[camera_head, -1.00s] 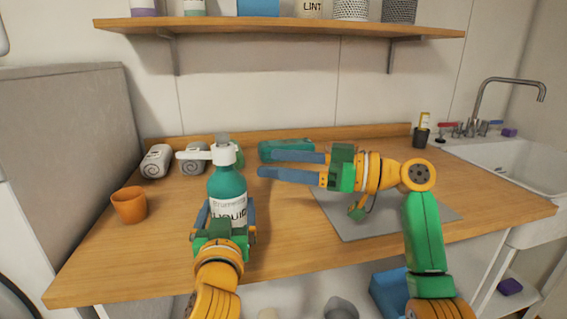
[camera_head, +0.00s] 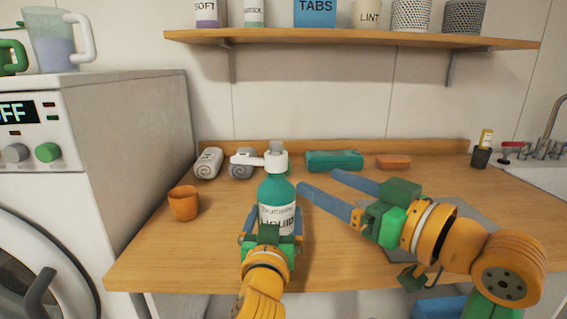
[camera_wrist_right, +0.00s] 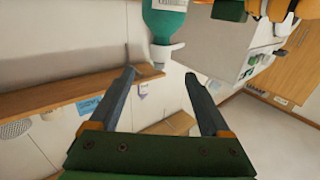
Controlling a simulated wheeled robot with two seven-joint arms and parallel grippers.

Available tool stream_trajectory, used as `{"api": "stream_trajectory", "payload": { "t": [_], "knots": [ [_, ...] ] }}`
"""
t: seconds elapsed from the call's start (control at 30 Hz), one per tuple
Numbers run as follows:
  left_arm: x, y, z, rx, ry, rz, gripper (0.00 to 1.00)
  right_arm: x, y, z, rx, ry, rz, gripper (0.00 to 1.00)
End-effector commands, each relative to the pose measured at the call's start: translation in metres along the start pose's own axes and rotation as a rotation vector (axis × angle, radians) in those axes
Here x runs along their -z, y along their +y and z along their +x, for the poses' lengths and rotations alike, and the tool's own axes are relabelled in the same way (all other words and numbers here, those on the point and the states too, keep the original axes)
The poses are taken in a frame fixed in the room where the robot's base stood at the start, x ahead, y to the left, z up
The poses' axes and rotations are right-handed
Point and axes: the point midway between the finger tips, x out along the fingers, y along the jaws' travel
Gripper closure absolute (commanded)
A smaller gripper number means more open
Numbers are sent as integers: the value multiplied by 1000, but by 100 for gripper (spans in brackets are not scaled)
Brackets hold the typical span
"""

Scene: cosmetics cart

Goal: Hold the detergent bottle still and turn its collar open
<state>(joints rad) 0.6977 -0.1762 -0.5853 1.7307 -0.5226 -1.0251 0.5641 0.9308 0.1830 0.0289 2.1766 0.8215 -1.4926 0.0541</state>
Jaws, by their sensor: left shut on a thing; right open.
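The teal detergent bottle (camera_head: 276,194) stands upright on the wooden counter in the head view, with a white collar and pump spout (camera_head: 274,160) on top, the spout pointing left. My left gripper (camera_head: 272,228) is shut on the bottle's lower body from the front, and its fingers hide part of the label. My right gripper (camera_head: 320,190) is open and empty, to the right of the bottle, its fingers pointing left toward it. In the right wrist view the bottle (camera_wrist_right: 165,25) appears upside down, its white collar (camera_wrist_right: 163,52) beyond the open fingers (camera_wrist_right: 158,85).
An orange cup (camera_head: 184,203) stands on the counter at left. Rolled towels (camera_head: 207,163), a teal case (camera_head: 334,161) and an orange bar (camera_head: 393,162) lie along the back. A shelf (camera_head: 360,39) runs above. A washing machine (camera_head: 110,130) stands at left.

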Motion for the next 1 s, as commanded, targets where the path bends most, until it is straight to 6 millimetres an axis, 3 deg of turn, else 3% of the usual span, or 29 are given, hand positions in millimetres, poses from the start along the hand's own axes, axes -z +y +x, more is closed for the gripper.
{"api": "stream_trajectory", "payload": {
  "t": [0.4,0.57,0.8,0.87,1.0],
  "knots": [
    [0,0,0,0,0,0,100,1,-1,97,1,0,1,19],
    [0,0,0,0,0,0,100,1,-1,113,0,1,-1,19],
    [0,0,0,0,0,0,100,0,-1,115,0,1,-2,19],
    [0,0,0,0,0,0,100,0,-1,115,0,1,-2,30],
    [0,0,0,0,0,0,100,0,-1,115,0,1,-2,67]
  ]
}}
